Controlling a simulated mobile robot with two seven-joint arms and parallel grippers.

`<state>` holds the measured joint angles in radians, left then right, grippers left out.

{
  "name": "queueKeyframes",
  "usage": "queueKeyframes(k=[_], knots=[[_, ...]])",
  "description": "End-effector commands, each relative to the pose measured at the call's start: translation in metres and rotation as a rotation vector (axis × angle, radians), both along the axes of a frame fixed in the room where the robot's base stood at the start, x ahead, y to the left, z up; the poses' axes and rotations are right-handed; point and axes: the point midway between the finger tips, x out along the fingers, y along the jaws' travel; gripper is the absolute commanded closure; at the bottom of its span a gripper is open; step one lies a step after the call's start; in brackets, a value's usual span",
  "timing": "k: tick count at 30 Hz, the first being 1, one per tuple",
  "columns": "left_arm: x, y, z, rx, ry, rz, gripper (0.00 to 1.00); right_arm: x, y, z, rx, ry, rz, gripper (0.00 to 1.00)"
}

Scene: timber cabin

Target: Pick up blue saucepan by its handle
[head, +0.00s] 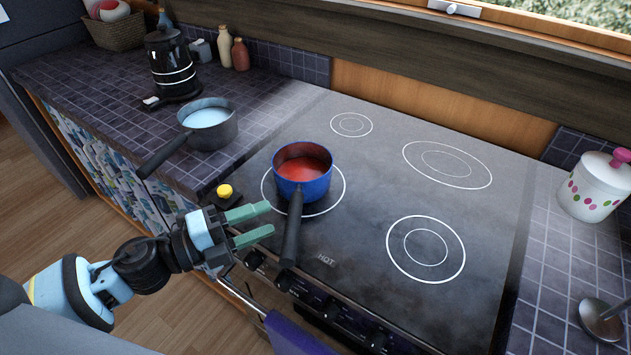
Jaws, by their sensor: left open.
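The blue saucepan (316,188) stands upright on the front left burner of the dark stovetop (375,190). It has red contents, and its black handle (292,232) points toward the front edge of the stove. My left gripper (268,220) is open, with two green fingers pointing right toward the handle. The fingertips are just left of the handle in the picture, and nothing is between them. I cannot tell whether they touch it. My right gripper is not in view.
A grey saucepan (214,134) with pale blue contents stands on the tiled counter left of the stove, its handle pointing forward. A yellow-topped object (224,191) sits near my left gripper. A black kettle (170,62) stands farther back. The other burners are clear. A white lidded jar (597,187) stands right.

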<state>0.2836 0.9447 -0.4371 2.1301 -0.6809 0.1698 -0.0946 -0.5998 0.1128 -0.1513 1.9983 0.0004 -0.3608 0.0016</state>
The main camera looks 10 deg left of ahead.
Motion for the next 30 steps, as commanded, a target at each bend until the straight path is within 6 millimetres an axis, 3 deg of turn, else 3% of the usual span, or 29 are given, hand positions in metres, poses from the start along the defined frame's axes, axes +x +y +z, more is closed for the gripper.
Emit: queueKeyframes(k=[23, 30], knots=[[0.02, -0.023, 0.002, 0.001, -0.004, 0.0, 0.5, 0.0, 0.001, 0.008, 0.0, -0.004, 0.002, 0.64], [0.041, -0.047, 0.008, 0.0, -0.011, 0.0, 0.5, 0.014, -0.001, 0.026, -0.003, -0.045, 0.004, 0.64]])
